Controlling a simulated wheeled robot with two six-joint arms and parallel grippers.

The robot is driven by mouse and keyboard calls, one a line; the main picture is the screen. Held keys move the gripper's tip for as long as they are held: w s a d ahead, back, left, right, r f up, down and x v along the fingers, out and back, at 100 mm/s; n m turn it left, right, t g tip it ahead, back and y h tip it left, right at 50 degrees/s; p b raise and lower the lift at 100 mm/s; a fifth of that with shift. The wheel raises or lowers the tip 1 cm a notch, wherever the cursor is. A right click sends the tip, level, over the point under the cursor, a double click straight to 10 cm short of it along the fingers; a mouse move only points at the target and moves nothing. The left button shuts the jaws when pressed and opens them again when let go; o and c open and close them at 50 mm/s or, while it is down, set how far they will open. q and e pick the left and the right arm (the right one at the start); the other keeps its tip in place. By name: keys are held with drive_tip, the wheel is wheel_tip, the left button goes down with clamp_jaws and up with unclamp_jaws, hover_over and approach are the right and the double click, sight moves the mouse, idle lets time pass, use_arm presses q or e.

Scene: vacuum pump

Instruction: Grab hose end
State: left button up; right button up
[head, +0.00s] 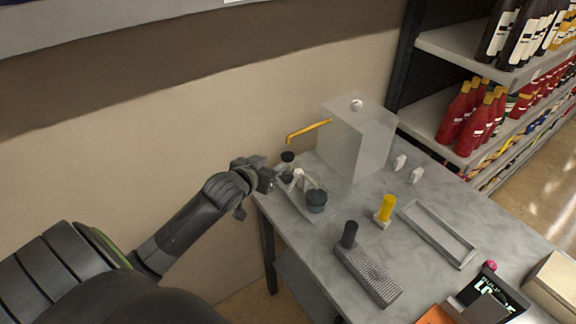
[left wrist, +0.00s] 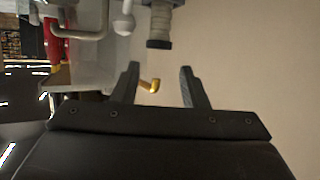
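The orange hose end (head: 308,131) sticks out to the left from the upper part of a pale translucent box (head: 357,138) and bends down at its tip. My left gripper (head: 267,179) is at the table's left edge, below and left of the hose tip and apart from it in the head view. In the left wrist view my left gripper (left wrist: 159,82) is open, its two fingers spread. The orange hose tip (left wrist: 153,86) shows in the gap between them, apparently beyond the fingers; the distance is unclear. My right gripper is not in view.
A pump-like device (head: 303,188) with dark caps stands beside my left gripper. The grey table (head: 350,205) also bears a yellow-topped piece (head: 386,209), an empty tray (head: 437,233) and a ridged block (head: 368,276). Bottle shelves (head: 460,45) stand at the right. The wall is behind.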

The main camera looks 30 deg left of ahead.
sight(291, 157)
use_arm(q)
drive_tip(key=x, duration=0.7)
drive_tip(key=shift+w+p, duration=0.1)
drive_tip(key=shift+p, duration=0.25)
drive_tip(key=shift+d+f+p+x, duration=0.1)
drive_tip(key=shift+f+p+x, duration=0.1)
drive_tip(key=shift+x, duration=0.65)
drive_tip(key=shift+d+f+p+x, duration=0.1)
drive_tip(key=shift+p+x, duration=0.1)
drive_tip(key=shift+x, duration=0.7)
drive_tip(key=shift+f+p+x, duration=0.15)
drive_tip(key=shift+p+x, duration=0.05)
drive_tip(key=shift+x, duration=0.65)
drive_tip(key=shift+s, duration=0.2)
drive_tip(key=shift+c, duration=0.2)
drive_tip(key=c, duration=0.7)
